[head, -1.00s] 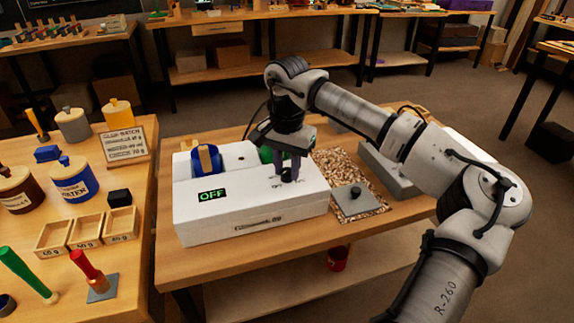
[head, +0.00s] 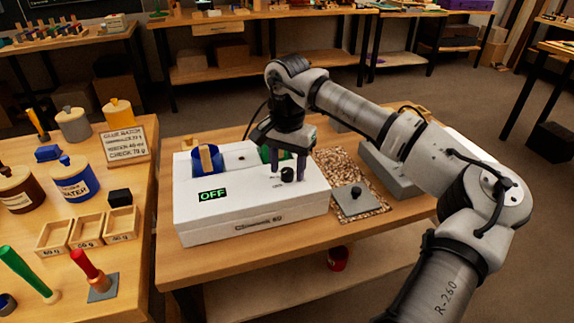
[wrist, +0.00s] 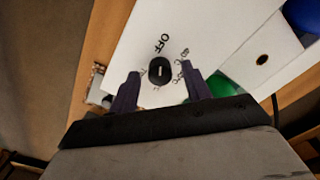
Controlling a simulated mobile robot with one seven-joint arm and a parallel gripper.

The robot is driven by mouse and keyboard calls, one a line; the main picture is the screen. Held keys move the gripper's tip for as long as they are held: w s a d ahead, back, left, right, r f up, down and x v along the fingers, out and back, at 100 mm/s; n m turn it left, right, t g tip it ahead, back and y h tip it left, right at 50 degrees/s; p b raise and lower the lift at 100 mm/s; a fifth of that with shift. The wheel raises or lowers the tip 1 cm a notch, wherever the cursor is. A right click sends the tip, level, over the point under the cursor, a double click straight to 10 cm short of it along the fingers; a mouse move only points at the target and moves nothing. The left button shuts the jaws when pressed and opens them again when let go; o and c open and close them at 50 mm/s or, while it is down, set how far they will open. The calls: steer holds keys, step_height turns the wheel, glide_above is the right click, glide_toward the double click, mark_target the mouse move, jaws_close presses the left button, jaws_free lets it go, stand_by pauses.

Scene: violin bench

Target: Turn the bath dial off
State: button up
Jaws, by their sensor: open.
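The bath is a white box (head: 250,210) on the wooden bench, with a green-on-black display (head: 212,195) reading OFF on its front. Its black dial (head: 288,174) sits on the top at the right. In the wrist view the dial (wrist: 160,70) has a light mark across it, and the printed OFF is just above it among other markings. My gripper (head: 288,176) is over the dial with its fingers apart. In the wrist view my gripper (wrist: 161,90) is open, one finger to each side and slightly short of the dial, with gaps between.
A blue pot (head: 208,160) with a wooden piece sits in the bath's top, and a green item (head: 268,154) is partly behind my gripper. A grey plate with a black knob (head: 356,192) lies right of the bath. The left bench holds jars and small trays (head: 88,232).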

mark_target(287, 171)
step_height(287, 171, up, 14)
steer(key=shift+f, duration=0.15)
steer(key=shift+s, duration=0.1)
stand_by(0.4)
